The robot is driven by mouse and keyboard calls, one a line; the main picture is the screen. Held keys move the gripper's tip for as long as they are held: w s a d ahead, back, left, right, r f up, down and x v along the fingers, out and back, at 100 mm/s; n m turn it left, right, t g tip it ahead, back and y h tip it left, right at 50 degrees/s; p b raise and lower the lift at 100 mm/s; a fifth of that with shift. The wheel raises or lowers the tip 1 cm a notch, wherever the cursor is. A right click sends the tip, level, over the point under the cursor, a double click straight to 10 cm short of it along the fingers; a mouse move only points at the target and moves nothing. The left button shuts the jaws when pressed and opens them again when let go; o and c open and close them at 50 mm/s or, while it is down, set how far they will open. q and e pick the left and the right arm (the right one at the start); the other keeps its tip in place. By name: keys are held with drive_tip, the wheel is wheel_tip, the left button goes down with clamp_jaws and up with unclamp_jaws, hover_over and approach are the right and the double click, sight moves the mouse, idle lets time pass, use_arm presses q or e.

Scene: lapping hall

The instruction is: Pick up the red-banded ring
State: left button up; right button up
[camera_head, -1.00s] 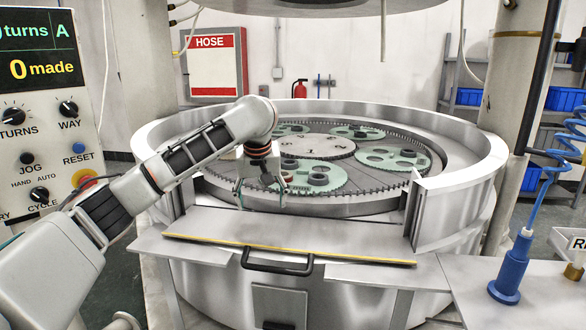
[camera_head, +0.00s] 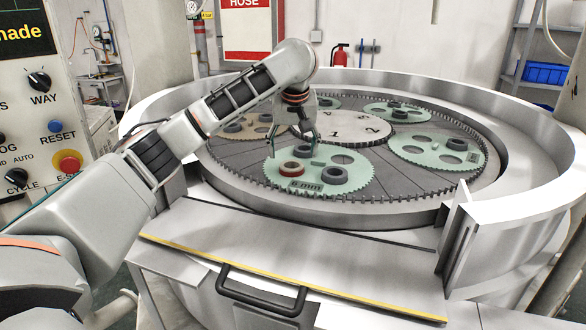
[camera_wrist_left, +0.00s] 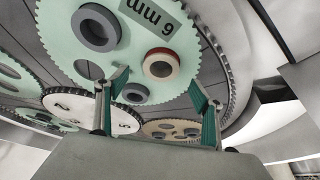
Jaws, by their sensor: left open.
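In the left wrist view the ring (camera_wrist_left: 161,66) shows a cream rim, a red-brown band and a dark centre. My left gripper (camera_head: 295,146) is open and empty above the disc, close over the ring. In the left wrist view its fingertips (camera_wrist_left: 160,84) stand apart, one to each side below the ring in the picture. My right gripper is out of view.
A dark grey ring (camera_head: 334,175) and a blue-grey ring (camera_head: 303,150) share the disc. Other discs with rings stand around the numbered centre plate (camera_head: 350,129). The machine's raised rim (camera_head: 540,185) and front ledge with a black handle (camera_head: 262,300) are close.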

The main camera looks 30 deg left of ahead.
sight(292, 162)
use_arm(q)
drive_tip(key=shift+x, duration=2.7)
drive_tip(key=c, duration=1.4)
